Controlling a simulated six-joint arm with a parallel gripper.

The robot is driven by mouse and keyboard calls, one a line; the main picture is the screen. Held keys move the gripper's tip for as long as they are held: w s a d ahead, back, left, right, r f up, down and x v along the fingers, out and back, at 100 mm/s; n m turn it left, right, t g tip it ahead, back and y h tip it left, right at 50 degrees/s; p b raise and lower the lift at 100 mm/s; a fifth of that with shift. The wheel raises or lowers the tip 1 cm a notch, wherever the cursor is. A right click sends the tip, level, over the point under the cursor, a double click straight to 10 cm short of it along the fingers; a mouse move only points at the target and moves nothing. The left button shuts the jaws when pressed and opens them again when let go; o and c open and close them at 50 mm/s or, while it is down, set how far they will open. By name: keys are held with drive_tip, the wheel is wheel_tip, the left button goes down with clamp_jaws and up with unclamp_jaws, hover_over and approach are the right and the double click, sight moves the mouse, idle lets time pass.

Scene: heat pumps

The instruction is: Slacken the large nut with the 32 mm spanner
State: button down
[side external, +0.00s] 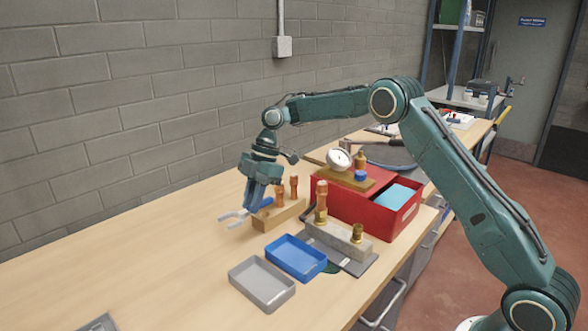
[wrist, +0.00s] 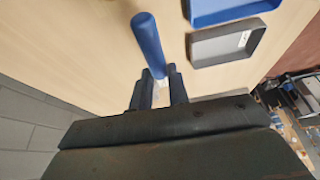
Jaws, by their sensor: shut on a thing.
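My gripper (side external: 256,200) is shut on a spanner with a blue handle (side external: 265,203) and a grey open-jaw head (side external: 235,217). The spanner lies roughly level, just above or at the bench; I cannot tell if it touches. In the wrist view the blue handle (wrist: 147,38) sticks out beyond my gripper (wrist: 159,88); its head is hidden. A brass nut (side external: 321,217) sits at the foot of a copper pipe on a grey block (side external: 338,238). A second brass fitting (side external: 357,232) stands on its right. I cannot read any size. The spanner is apart from both.
A wooden block (side external: 280,214) with upright copper-coloured pieces stands beside my gripper. A blue tray (side external: 296,258) and a grey tray (side external: 262,284) lie in front. A red box (side external: 378,215) with a gauge (side external: 338,160) stands behind.

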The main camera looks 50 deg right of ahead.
sight(245, 216)
drive_tip(key=shift+a, duration=0.1)
drive_tip(key=m, duration=0.1)
drive_tip(key=a+m+t, duration=0.1)
drive_tip(key=s+m, duration=0.1)
drive_tip(key=shift+a+r+m, duration=0.25)
drive_tip(key=shift+a+m, duration=0.05)
drive_tip(key=m, duration=0.2)
drive_tip(key=s+a+m+t+h, duration=0.1)
drive_tip(key=m, duration=0.1)
drive_tip(key=shift+s+a+r+t, duration=0.1)
drive_tip(key=shift+s+t, duration=0.05)
drive_tip(key=shift+t, duration=0.15)
drive_tip(key=s+d+r+m+h, duration=0.1)
drive_tip(key=s+d+m+h, duration=0.2)
drive_tip(key=s+m, duration=0.4)
drive_tip(key=s+d+r+m+h, duration=0.1)
drive_tip(key=s+m+h, duration=0.3)
drive_tip(key=s+m, duration=0.4)
drive_tip(key=shift+d+r+m, duration=0.15)
drive_tip(key=shift+d+m, duration=0.75)
drive_tip(key=shift+m, duration=2.3)
